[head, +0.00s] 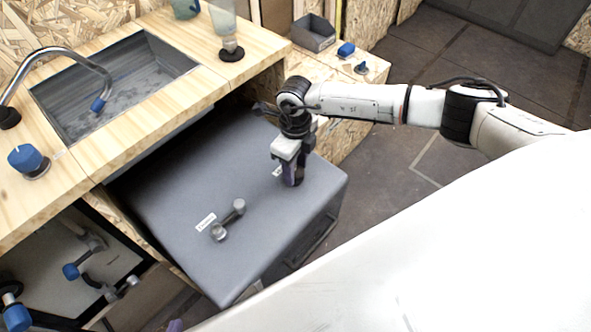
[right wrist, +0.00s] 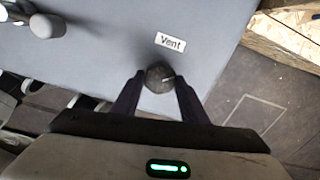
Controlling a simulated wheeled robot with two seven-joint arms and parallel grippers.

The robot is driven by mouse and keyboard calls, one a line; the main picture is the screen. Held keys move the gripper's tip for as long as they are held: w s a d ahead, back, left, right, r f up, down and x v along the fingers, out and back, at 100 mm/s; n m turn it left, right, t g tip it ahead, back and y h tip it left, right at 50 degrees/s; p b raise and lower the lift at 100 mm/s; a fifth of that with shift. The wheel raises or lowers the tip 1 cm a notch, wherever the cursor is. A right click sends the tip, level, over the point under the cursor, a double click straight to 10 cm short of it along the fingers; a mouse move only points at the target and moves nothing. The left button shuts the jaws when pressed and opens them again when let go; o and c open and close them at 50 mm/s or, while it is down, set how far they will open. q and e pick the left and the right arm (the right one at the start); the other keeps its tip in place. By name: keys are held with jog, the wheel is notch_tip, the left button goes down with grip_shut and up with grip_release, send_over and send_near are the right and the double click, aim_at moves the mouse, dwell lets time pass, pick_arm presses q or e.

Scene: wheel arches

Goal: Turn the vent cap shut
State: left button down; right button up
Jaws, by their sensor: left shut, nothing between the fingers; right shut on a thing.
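The vent cap (right wrist: 159,76) is a dark round knob on top of the grey tank (head: 190,180). A pale mark on it points to the right in the right wrist view, and the "Vent" label (right wrist: 170,42) lies just beyond it. My right gripper (head: 293,182) points down at the tank's far right part, with its purple fingers on both sides of the cap. It is shut on the cap, which it hides in the head view.
A grey-handled fitting (head: 229,220) with a label stands on the tank's near part. A wooden counter with a sink (head: 120,90) and tap borders the tank at the left. A grey bin (head: 313,33) and blue-topped parts sit on the back ledge.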

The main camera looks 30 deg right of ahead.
jog(key=shift+w+n+b, duration=0.1)
jog(key=shift+n+b, duration=0.35)
jog(key=shift+n, duration=0.55)
jog(key=shift+n+b, duration=0.55)
jog(key=shift+n, duration=0.35)
jog(key=n+b, duration=0.1)
jog(key=n, duration=0.1)
jog(key=shift+n, duration=0.4)
jog(key=shift+n+b, duration=0.7)
jog(key=shift+n, duration=0.1)
jog(key=shift+n+b, duration=0.45)
jog(key=shift+n, duration=0.45)
pick_arm(q)
jog(key=f, duration=0.1)
jog(key=d+f, duration=0.1)
jog(key=w+f, duration=0.1)
jog(key=shift+d+f, duration=0.1)
jog(key=shift+d, duration=0.15)
pick_arm(e)
jog(key=shift+n, duration=0.3)
pick_arm(q)
jog(key=shift+f, duration=0.1)
pick_arm(e)
jog(key=shift+r, duration=0.1)
pick_arm(q)
jog(key=shift+s+f, duration=0.1)
jog(key=shift+s, duration=0.1)
pick_arm(e)
jog(key=shift+n, duration=0.3)
